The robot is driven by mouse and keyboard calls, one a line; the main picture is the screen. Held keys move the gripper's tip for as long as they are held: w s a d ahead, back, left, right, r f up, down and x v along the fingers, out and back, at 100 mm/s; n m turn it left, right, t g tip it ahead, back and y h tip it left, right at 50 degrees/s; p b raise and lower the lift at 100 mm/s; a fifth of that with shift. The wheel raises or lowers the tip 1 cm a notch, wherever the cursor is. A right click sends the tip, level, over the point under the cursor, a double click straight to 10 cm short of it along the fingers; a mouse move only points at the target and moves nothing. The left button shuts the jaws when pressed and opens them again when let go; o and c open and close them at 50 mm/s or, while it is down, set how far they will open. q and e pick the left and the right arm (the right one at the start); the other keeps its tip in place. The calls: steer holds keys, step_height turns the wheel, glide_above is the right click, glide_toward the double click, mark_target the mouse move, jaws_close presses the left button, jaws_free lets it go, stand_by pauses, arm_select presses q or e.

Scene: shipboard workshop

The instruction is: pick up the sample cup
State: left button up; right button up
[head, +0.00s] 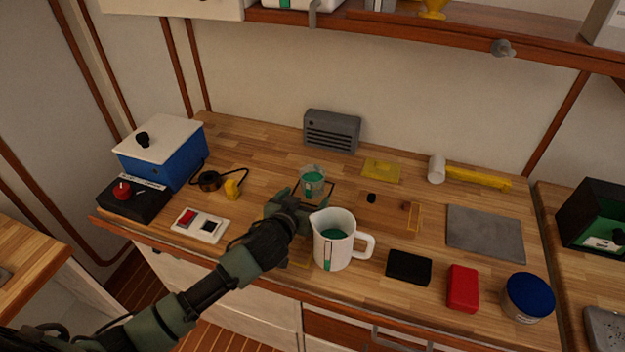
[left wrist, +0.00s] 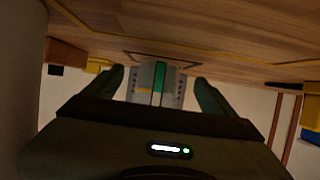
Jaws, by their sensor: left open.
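The sample cup (head: 312,177), a small clear cup with green contents and a green stripe, stands upright on the wooden worktop, inside a dark outlined square. My left gripper (head: 303,199) is open just in front of it, low over the worktop. In the left wrist view the cup (left wrist: 158,82) shows between the two spread fingers of the gripper (left wrist: 157,92), with a gap on each side. The gripper hides part of the cup's lower side in the head view. My right gripper is not in view.
A white jug (head: 335,252) with green contents stands close to the right of my left gripper. A black block (head: 409,267), red block (head: 463,288) and blue-lidded tub (head: 528,296) are farther right. A grey vented box (head: 332,131) stands behind the cup. A switch panel (head: 200,226) lies left.

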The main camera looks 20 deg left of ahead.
mark_target(308, 188)
arm_select(q)
steer(key=w, duration=0.5)
steer(key=shift+w+d+r+p, duration=0.1)
steer(key=shift+w+p, duration=0.05)
steer(key=shift+p, duration=0.2)
steer(key=shift+w+f, duration=0.35)
steer(key=shift+w, duration=0.2)
jaws_close()
steer(key=shift+r, duration=0.15)
